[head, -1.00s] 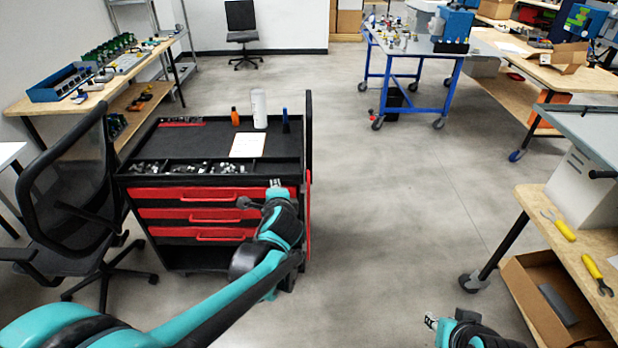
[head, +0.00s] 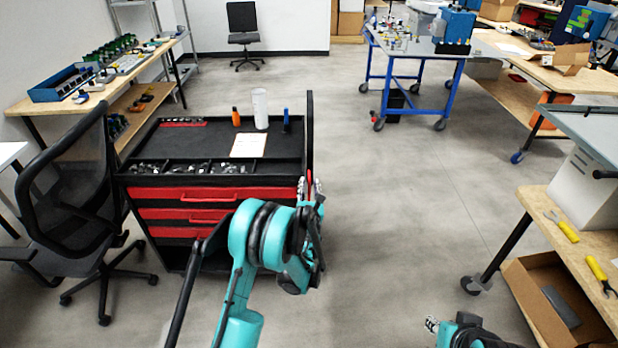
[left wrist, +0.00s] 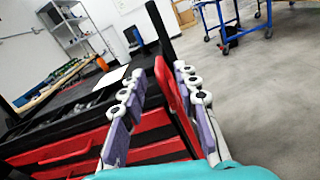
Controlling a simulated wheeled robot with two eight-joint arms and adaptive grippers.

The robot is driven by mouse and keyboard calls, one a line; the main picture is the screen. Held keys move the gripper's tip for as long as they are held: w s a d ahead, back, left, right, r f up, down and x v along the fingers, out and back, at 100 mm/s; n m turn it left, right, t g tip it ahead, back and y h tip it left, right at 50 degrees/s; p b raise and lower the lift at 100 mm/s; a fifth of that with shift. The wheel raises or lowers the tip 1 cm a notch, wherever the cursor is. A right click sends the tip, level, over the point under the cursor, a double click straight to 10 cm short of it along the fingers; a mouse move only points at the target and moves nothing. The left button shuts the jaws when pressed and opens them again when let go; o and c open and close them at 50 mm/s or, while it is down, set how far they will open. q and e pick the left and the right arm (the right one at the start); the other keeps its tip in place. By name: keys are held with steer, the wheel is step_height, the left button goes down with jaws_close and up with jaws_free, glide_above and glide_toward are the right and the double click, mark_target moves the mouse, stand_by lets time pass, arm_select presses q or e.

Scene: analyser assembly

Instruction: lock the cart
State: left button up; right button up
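The cart (head: 170,172) is a black tool trolley with red drawers, standing at centre left. A black upright panel rises along its right side, with a red part (left wrist: 175,97) at its edge in the left wrist view. My left gripper (head: 312,190) is at the cart's front right corner. In the left wrist view its two fingers (left wrist: 160,115) are spread, with the red part showing between them; contact cannot be told. My arm hides part of the lower drawers. My right gripper (head: 432,325) is low at the right, away from the cart; its fingers are too small to judge.
A black office chair (head: 75,195) stands close to the cart's left. A workbench (head: 545,210) with a cardboard box beneath is at right. Open floor lies between.

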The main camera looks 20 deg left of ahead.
arm_select(q)
steer(key=b+x, duration=0.1)
steer(key=x, duration=0.4)
steer(key=shift+w, duration=0.15)
jaws_close()
